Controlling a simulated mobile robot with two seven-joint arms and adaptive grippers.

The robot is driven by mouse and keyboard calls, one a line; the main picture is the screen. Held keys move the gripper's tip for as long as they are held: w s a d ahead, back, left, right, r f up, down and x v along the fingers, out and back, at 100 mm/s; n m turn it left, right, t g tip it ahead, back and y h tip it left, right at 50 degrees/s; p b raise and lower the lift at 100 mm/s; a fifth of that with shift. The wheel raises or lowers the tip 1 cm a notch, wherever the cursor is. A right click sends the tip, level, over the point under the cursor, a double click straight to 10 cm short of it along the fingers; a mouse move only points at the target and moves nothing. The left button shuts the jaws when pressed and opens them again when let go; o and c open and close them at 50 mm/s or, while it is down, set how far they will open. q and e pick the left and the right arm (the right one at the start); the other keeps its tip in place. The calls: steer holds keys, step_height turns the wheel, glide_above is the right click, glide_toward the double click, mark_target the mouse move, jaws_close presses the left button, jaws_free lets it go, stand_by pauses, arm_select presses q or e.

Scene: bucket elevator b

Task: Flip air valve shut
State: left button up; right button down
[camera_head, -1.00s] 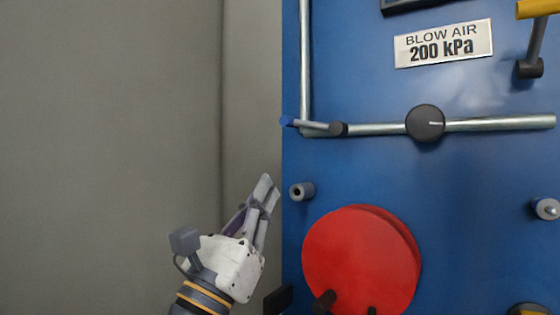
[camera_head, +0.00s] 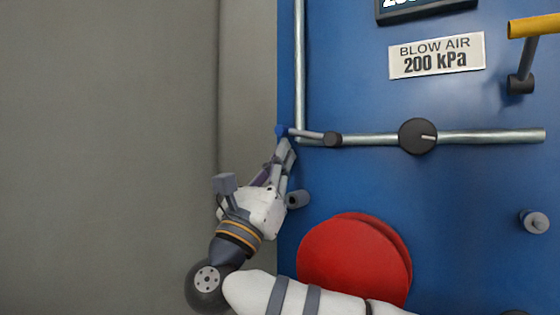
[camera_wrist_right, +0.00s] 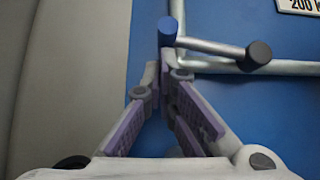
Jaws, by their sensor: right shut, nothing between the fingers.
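The air valve on the blue panel is a short grey lever (camera_head: 309,134) with a blue tip (camera_head: 281,131) and a dark pivot cap (camera_head: 332,139), set on a steel pipe. The lever points left, roughly along the pipe. My right gripper (camera_head: 287,149) is shut and empty, its fingertips just below the blue tip. In the right wrist view the gripper (camera_wrist_right: 164,75) points at the blue tip (camera_wrist_right: 167,31), with the lever (camera_wrist_right: 212,46) running right to its pivot cap (camera_wrist_right: 258,53). I cannot tell whether fingertips and tip touch. My left gripper is not in view.
A dark round knob (camera_head: 417,136) sits on the pipe, below the "BLOW AIR 200 kPa" label (camera_head: 436,55). A large red disc (camera_head: 355,258) stands out below, and a grey peg (camera_head: 298,199) beside my gripper. A yellow-handled lever (camera_head: 532,27) is upper right. Grey wall lies left.

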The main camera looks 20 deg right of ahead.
step_height(320, 180, up, 2)
steer(key=shift+w+a+r+b, duration=0.1)
steer(key=shift+w+a+b, duration=0.05)
steer(key=shift+b, duration=0.15)
steer(key=shift+a, duration=0.1)
steer(key=v, duration=1.2)
